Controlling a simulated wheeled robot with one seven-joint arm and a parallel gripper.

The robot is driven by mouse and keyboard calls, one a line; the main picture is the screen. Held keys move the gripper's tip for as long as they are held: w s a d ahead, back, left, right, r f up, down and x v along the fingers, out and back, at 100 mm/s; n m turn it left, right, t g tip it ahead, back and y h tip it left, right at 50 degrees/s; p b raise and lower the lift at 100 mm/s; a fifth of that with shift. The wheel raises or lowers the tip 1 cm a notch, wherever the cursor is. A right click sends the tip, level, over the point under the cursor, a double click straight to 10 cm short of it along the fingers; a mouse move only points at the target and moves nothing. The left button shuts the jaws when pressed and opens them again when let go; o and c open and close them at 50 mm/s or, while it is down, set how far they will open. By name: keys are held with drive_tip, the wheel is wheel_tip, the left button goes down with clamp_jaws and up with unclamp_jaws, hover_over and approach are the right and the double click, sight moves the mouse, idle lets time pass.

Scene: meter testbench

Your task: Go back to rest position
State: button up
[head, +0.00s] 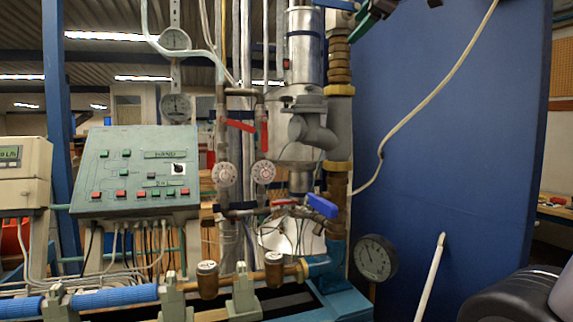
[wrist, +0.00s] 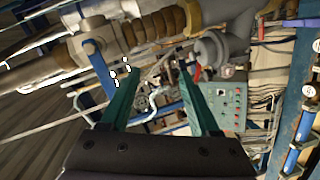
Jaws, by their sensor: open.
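My gripper (wrist: 158,76) is open in the wrist view, its two green fingers apart with nothing held between them. Beyond the fingers are the pipework and the green control panel (wrist: 225,100), which look tilted in this view. In the head view, dark green finger parts show at the top edge, right of the vertical pipe (head: 340,120); the rest of the gripper is out of frame. I cannot tell how far the fingers are from the pipe.
The control panel (head: 138,170) stands left of the pipes. A blue-handled valve (head: 322,206) and a round black gauge (head: 376,257) are low on the pipework. A large blue board (head: 450,150) fills the right, with a white hose (head: 440,85) in front.

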drive_tip(key=s+d+f+m+g, duration=0.2)
drive_tip(key=s+f+m, duration=0.1)
drive_tip(key=f+m, duration=0.4)
drive_tip(key=s+d+f+m+g+h, duration=0.1)
drive_tip(key=s+d+f+m+g, duration=0.2)
drive_tip(key=f, duration=1.1)
drive_tip(key=s+d+f+m+g, duration=0.3)
drive_tip(key=s+f+m, duration=0.1)
drive_tip(key=f+m, duration=0.6)
drive_tip(key=shift+f+m, duration=0.3)
drive_tip(key=shift+d+h, duration=0.1)
drive_tip(key=shift+h, duration=0.2)
